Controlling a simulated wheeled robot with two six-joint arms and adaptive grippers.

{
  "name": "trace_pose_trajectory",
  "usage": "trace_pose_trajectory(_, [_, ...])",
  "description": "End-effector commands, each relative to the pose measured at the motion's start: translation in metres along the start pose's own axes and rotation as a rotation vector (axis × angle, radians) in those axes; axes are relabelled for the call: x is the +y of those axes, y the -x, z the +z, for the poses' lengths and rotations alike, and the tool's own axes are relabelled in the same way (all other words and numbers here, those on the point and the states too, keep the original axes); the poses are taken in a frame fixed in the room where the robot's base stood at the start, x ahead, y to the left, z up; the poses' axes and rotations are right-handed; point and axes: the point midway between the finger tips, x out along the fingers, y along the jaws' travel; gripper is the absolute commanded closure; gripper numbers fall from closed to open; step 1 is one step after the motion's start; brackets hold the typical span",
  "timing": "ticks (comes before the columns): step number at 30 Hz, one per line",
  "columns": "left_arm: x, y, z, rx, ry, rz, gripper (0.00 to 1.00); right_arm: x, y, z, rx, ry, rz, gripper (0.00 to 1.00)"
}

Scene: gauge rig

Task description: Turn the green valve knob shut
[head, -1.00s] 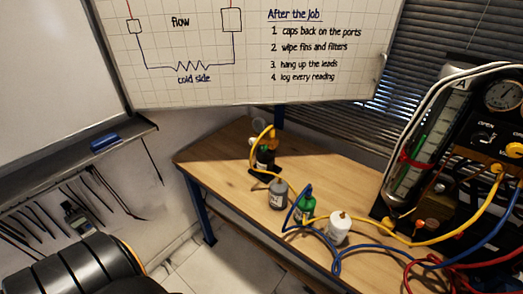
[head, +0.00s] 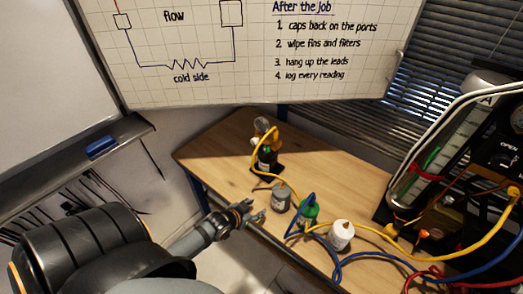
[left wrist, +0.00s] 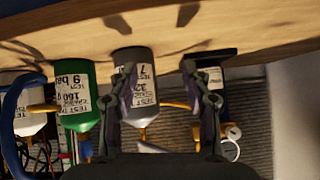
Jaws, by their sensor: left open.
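I cannot make out a green valve knob for certain in either view. A dark gauge panel (head: 500,170) stands at the right of the head view, with a dial marked OPEN, cut off by the frame edge. A green strip (head: 428,160) shows in its sight tube. My left gripper (head: 250,211) is open and empty at the table's front edge, just left of a grey bottle (head: 281,198). In the left wrist view its open fingers (left wrist: 160,80) point toward the table, with the grey bottle (left wrist: 140,85) near the left finger. My right gripper is out of view.
A green bottle (head: 308,212) and a white bottle (head: 341,236) stand right of the grey one. A dark bottle (head: 265,160) with a yellow hose stands farther back. Blue, yellow and red hoses cross the table's (head: 345,185) front. The table's back middle is clear.

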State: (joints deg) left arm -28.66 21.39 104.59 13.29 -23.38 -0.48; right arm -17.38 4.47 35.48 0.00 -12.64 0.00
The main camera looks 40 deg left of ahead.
Motion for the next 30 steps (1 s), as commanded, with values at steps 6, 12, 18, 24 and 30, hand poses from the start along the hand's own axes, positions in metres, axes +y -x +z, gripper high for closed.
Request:
trace_pose_trajectory(6, [-0.049, 0.009, -0.056, 0.333, -0.023, -0.012, 0.51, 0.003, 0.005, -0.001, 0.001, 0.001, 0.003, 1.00])
trace_pose_trajectory(12, [-0.092, 0.037, -0.101, 0.609, -0.038, -0.036, 0.51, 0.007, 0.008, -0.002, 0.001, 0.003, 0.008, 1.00])
trace_pose_trajectory(18, [-0.100, 0.045, -0.110, 0.671, -0.039, -0.042, 0.51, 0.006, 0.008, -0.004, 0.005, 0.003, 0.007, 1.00])
trace_pose_trajectory(24, [-0.100, 0.028, -0.122, 0.674, -0.039, -0.043, 0.51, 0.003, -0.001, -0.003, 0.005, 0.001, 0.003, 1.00])
trace_pose_trajectory(30, [-0.101, -0.009, -0.149, 0.674, -0.038, -0.042, 0.51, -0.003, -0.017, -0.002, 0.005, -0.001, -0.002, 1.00])
